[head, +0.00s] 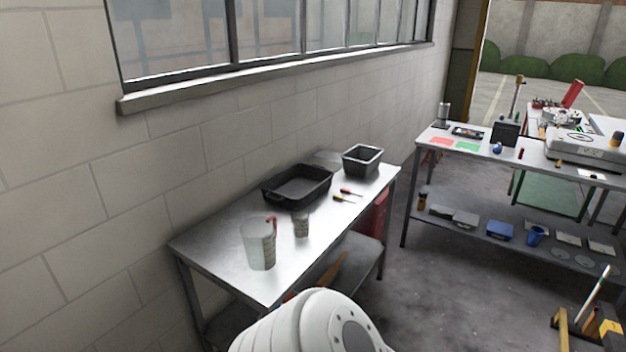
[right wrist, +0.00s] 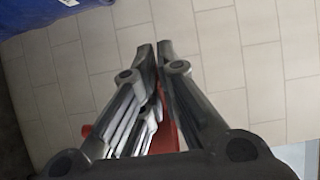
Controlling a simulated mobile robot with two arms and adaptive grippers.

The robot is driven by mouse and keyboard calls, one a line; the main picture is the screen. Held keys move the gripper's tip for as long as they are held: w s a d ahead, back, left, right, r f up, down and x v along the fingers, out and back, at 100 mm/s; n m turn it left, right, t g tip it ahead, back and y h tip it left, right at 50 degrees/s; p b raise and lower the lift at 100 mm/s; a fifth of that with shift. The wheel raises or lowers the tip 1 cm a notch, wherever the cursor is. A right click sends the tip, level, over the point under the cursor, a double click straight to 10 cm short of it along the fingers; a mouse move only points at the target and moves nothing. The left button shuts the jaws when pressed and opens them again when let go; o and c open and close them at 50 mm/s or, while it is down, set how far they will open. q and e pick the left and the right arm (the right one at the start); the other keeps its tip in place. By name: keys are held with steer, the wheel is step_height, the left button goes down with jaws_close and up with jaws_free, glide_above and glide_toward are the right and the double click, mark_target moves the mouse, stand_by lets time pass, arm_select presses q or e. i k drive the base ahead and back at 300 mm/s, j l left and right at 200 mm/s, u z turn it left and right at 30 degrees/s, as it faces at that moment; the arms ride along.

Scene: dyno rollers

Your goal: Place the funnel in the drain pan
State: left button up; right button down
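The drain pan, a wide black tray (head: 297,187), sits empty on the steel bench (head: 215,245) by the wall in the head view. I cannot make out the funnel for certain. A small blue, cup-like or funnel-like thing (head: 535,236) stands on the lower shelf of the far bench. My right gripper (right wrist: 156,48) shows in the right wrist view, its fingertips drawn close together, with a floor or wall of pale tiles behind. A red thing (right wrist: 164,125) shows between its fingers; it seems to lie beyond them. My left gripper is in neither view.
A clear pitcher (head: 258,245), a smaller measuring cup (head: 301,226), screwdrivers (head: 345,198) and a deep black bin (head: 362,160) share the bench. The bench's front right is bare. A second bench (head: 480,160) stands at the right, with open floor (head: 430,300) before it.

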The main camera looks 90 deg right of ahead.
mark_target(299, 197)
steer(key=z, duration=0.4)
steer(key=l+z, duration=0.15)
steer(key=z, duration=0.6)
steer(key=l+z, duration=0.1)
steer(key=z, duration=0.25)
steer(key=i+l, duration=0.3)
steer(key=l, duration=0.15)
steer(key=i+l+z, duration=0.1)
steer(key=i+l, duration=0.2)
steer(key=l, duration=0.15)
steer(key=i+l, duration=0.35)
steer(key=i, duration=0.25)
